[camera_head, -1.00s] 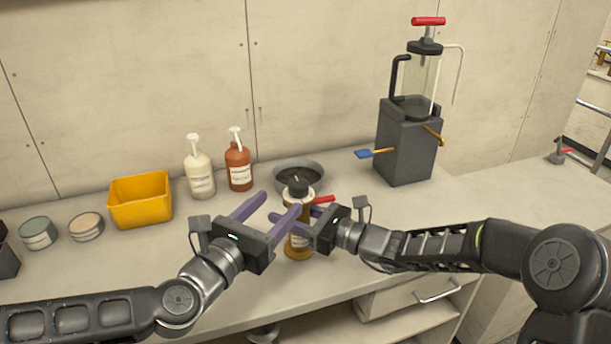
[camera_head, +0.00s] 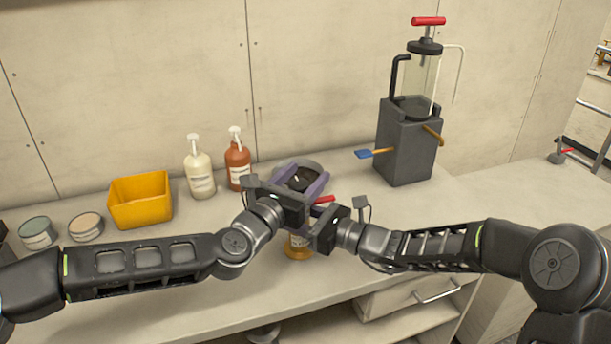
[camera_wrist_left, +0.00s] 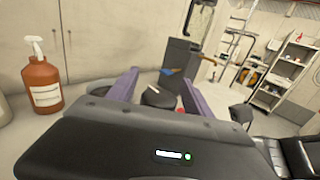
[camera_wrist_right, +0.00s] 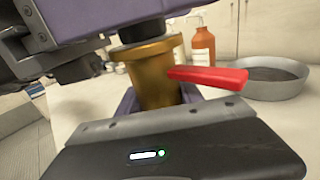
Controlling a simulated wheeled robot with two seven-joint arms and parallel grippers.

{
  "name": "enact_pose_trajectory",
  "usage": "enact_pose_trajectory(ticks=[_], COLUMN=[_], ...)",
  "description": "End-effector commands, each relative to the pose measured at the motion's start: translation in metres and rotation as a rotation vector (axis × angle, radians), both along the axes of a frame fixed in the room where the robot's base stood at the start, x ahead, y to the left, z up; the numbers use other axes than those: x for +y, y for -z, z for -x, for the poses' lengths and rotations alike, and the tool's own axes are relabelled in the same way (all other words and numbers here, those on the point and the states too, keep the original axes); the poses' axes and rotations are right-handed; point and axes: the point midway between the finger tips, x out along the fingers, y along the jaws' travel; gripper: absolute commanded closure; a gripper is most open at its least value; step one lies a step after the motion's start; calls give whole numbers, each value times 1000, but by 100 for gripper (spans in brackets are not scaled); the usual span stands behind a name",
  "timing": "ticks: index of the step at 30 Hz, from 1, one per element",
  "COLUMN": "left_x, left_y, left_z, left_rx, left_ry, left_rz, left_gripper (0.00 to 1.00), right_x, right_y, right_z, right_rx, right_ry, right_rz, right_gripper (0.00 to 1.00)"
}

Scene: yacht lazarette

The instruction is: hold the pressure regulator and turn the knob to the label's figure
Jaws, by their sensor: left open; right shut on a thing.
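The pressure regulator stands upright on the counter, its brass body (camera_wrist_right: 153,72) and red lever (camera_wrist_right: 207,77) clear in the right wrist view. In the head view its base (camera_head: 298,251) shows below my grippers. Its black knob (camera_head: 299,179) is on top and also shows in the left wrist view (camera_wrist_left: 158,97). My right gripper (camera_head: 302,228) is shut on the regulator's body. My left gripper (camera_head: 309,183) is open, with its purple fingers on either side of the knob; whether they touch it I cannot tell. The label is mostly hidden.
A grey bowl (camera_wrist_right: 270,82) stands behind the regulator. Bottles in white (camera_head: 199,170) and red-brown (camera_head: 238,164), a yellow bin (camera_head: 140,200) and tins (camera_head: 38,232) stand left. A grey pump unit (camera_head: 407,145) stands right. The front counter is clear.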

Motion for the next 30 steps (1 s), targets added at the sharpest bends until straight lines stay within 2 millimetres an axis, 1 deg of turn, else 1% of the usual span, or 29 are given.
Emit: enact_pose_trajectory(ticks=[3, 10, 30], left_x=[-2, -2, -2], left_y=[0, 0, 0], left_z=[-3, -3, -3], left_rx=[0, 0, -1], left_ry=[1, 0, 0], left_rz=[0, 0, -1], left_gripper=[41, 41, 96], right_x=[0, 0, 0], right_y=[0, 0, 0], right_z=[0, 0, 0], right_rx=[0, 1, 0], right_ry=[0, 0, 0], right_rz=[0, -1, 0], right_gripper=[100, 100, 100])
